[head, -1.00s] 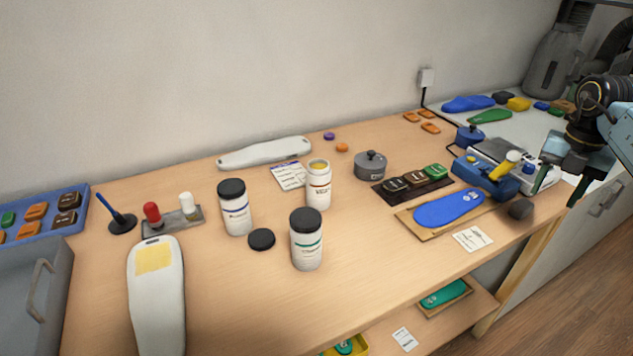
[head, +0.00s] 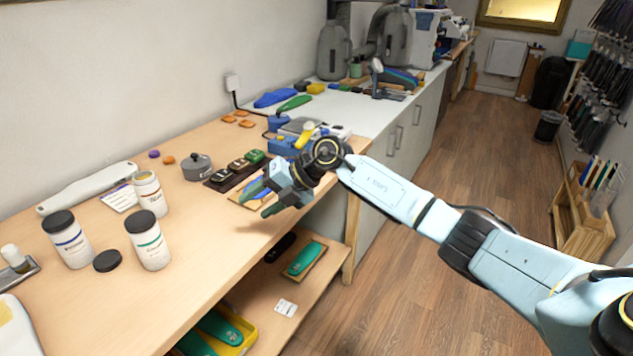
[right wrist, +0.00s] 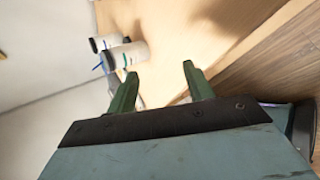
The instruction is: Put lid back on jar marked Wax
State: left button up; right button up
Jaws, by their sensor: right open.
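An uncapped white jar (head: 150,194) with an orange-brown stripe stands upright on the bench; its label is too small to read surely. A loose black lid (head: 107,261) lies flat on the bench between two capped jars, nearer the front than the uncapped jar. My right gripper (head: 258,201) is open and empty over the bench's front edge, to the right of the jars and apart from them. In the right wrist view its two green fingers (right wrist: 160,75) are spread with nothing between them. My left gripper is not in view.
A blue-striped capped jar (head: 68,240) and a green-striped capped jar (head: 148,240) flank the lid. A grey pot (head: 197,168) and a dark tray of small blocks stand behind my gripper. The bench (head: 205,240) right of the green-striped jar is clear.

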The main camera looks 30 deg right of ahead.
jog(key=s+a+r+m+t+y, duration=0.45)
jog(key=a+r+m+t, duration=0.2)
jog(key=a+t, duration=0.25)
jog(key=s+d+f+m+t+h, duration=0.2)
jog(key=s+d+f+m+h, duration=0.7)
jog(key=m+h, duration=0.85)
jog(key=s+f+m+g+y, duration=0.5)
jog(key=s+f+g, duration=0.7)
jog(key=s+f, duration=0.85)
jog(key=s+d+f+m+g+h, duration=0.1)
jog(key=s+f, duration=0.3)
jog(key=f, duration=0.6)
jog(key=s+f+g, duration=0.1)
jog(key=s+f, duration=0.2)
jog(key=f, duration=0.7)
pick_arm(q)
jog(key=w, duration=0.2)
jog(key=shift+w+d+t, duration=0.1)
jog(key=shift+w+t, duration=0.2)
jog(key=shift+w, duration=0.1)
pick_arm(e)
jog(key=s+d+f+g, duration=0.1)
jog(key=s+d+f, duration=0.3)
jog(key=s+f, duration=0.8)
jog(key=s, duration=0.3)
jog(key=shift+d+f, duration=0.2)
jog(key=shift+f, duration=0.05)
